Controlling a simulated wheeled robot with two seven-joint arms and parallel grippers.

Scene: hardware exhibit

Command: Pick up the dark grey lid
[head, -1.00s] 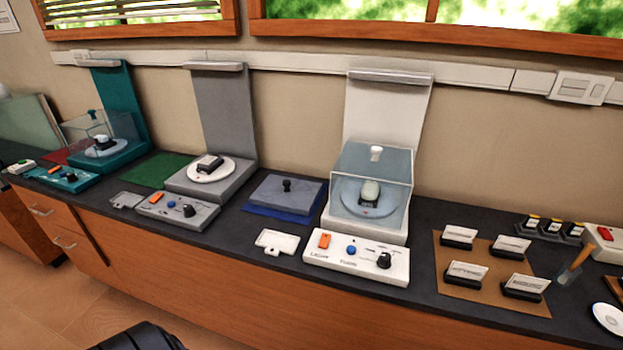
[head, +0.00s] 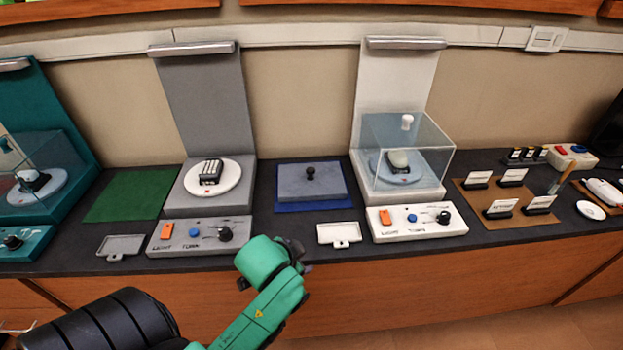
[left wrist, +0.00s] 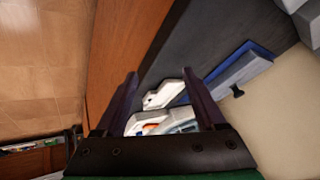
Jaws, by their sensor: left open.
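The dark grey lid (head: 300,183) is a flat slab with a black knob on top. It lies on a blue mat (head: 313,207) on the dark counter, between the grey and the white exhibit stands. In the left wrist view the lid (left wrist: 233,76) shows at the upper right, its black knob pointing down and right. My left gripper (head: 297,252) is at the counter's front edge, in front of and below the lid, apart from it. In the left wrist view its two fingers (left wrist: 160,74) are spread with nothing between them. My right gripper is not in view.
A white label plate (head: 339,233) lies in front of the lid. A grey control box (head: 200,237) stands to its left and a white one (head: 416,222) to its right. A clear cover (head: 425,150) stands on the white stand. A green mat (head: 130,194) lies bare at left.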

